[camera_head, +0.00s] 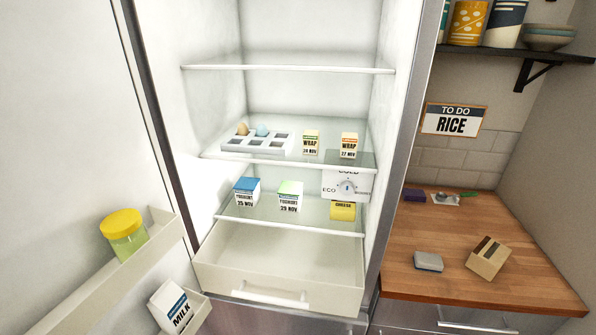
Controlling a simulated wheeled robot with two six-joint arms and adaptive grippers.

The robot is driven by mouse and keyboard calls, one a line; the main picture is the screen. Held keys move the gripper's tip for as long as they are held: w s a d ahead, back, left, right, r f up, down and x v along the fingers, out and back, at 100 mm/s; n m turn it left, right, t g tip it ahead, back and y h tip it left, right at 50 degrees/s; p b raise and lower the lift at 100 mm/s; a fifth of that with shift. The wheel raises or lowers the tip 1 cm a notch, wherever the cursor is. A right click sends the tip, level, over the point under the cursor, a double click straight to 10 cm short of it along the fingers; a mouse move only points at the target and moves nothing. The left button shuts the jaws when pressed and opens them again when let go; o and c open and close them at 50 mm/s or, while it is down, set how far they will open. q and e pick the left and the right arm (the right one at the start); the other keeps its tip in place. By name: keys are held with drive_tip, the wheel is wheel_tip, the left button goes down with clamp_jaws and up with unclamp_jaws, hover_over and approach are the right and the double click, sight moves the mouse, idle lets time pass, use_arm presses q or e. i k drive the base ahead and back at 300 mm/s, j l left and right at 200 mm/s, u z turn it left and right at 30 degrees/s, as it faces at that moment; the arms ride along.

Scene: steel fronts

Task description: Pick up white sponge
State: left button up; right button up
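A small block with a pale grey-white top and darker sides, which looks like the white sponge (428,261), lies flat on the wooden counter (450,230) near its left side. Nothing is touching it. Neither of my grippers shows in the head view, so where they are relative to the sponge cannot be seen.
The fridge stands open, its door (70,120) at left and drawer (280,275) pulled out. A shelf (520,54) hangs above.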

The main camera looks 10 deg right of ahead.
sight(426, 262)
drive_tip(key=z, duration=1.35)
